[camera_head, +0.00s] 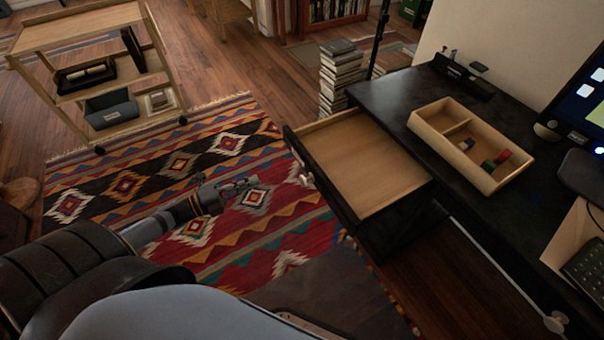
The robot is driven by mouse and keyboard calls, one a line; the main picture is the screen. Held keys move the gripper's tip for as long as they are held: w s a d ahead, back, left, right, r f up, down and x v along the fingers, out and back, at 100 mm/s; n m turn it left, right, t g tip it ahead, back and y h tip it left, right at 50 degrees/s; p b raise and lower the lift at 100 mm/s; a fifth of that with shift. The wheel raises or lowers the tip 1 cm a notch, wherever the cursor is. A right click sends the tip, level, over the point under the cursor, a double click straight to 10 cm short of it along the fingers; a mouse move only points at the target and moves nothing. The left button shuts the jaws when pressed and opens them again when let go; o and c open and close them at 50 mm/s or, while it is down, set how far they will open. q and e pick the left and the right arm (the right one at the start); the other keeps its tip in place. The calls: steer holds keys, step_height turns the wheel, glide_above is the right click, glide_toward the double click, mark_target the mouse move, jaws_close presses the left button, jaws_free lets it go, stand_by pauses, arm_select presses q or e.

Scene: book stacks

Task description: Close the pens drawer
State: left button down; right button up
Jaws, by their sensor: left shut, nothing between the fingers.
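The pens drawer (362,160) is pulled well out from the black desk, and its wooden inside looks empty. Its dark front (318,177) faces left, with a light metal handle (304,172) on it. My left gripper (245,184) is shut and empty. It shows over the patterned rug, left of the drawer front and apart from it in the picture. My right gripper is not in view.
A wooden tray (427,119) with several small coloured blocks stands on the black desk (385,92), near a monitor (580,105). A book stack (341,75) stands behind the drawer. A wooden cart (75,27) is at the back left. The rug (130,190) is clear of objects.

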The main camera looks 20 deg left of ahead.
arm_select(q)
steer(key=b, duration=0.3)
glide_toward(302, 160)
steer(key=x, duration=0.5)
steer(key=shift+w+d+r+b, duration=0.2)
steer(key=shift+w+b, duration=0.05)
steer(key=shift+b, duration=0.15)
steer(key=shift+w+d, duration=0.4)
steer(key=shift+w, duration=0.1)
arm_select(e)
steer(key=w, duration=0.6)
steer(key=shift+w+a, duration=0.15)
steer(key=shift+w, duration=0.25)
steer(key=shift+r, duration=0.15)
